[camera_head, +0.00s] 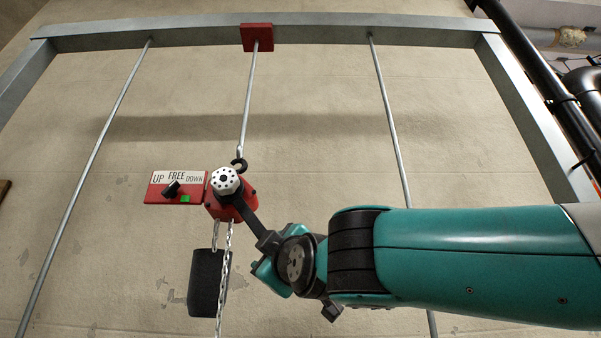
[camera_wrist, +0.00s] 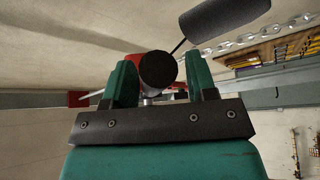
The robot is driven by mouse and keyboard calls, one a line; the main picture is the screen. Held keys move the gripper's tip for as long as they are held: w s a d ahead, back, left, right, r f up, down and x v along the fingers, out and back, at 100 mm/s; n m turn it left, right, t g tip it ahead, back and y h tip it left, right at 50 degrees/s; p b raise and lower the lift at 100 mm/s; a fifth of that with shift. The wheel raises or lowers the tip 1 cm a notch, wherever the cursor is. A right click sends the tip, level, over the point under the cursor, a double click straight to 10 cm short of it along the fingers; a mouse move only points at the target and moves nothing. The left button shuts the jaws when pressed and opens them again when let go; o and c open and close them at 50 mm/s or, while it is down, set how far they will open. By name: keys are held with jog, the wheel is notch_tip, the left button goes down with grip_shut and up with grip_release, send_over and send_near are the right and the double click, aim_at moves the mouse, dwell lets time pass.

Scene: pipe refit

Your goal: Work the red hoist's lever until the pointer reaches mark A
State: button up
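The red hoist (camera_head: 230,205) hangs below a hook from a central rod in the head view. Its dark lever (camera_head: 257,228) slopes down and right to my gripper (camera_head: 273,246). In the wrist view, the lever's round black end (camera_wrist: 158,70) sits between the green fingers of my gripper (camera_wrist: 162,72). The fingers stand apart; a narrow gap shows on the right side, so I see no firm hold. I cannot make out the pointer or mark A.
A black container (camera_head: 207,282) and a chain (camera_head: 226,265) hang below the hoist. A grey frame (camera_head: 330,28) with side rods (camera_head: 388,110) stands before the wall. Dark pipes (camera_head: 545,85) run at upper right. A chain (camera_wrist: 245,42) also shows in the wrist view.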

jog(key=d+r+n+p, duration=0.1)
jog(key=d+r+p, duration=0.1)
jog(key=shift+d+r+p, duration=0.1)
jog(key=shift+r+p, duration=0.25)
jog(key=shift+d+r+n+g, duration=0.1)
jog(key=shift+d+n+g, duration=0.2)
jog(key=shift+d+g, duration=0.1)
jog(key=d+r+p, duration=0.1)
jog(key=p, duration=0.1)
jog(key=d+r+n+p, duration=0.1)
jog(key=r+p, duration=0.1)
jog(key=shift+s+r+n+g, duration=0.1)
jog(key=shift+r+n+g, duration=0.1)
jog(key=shift+n+g, duration=0.15)
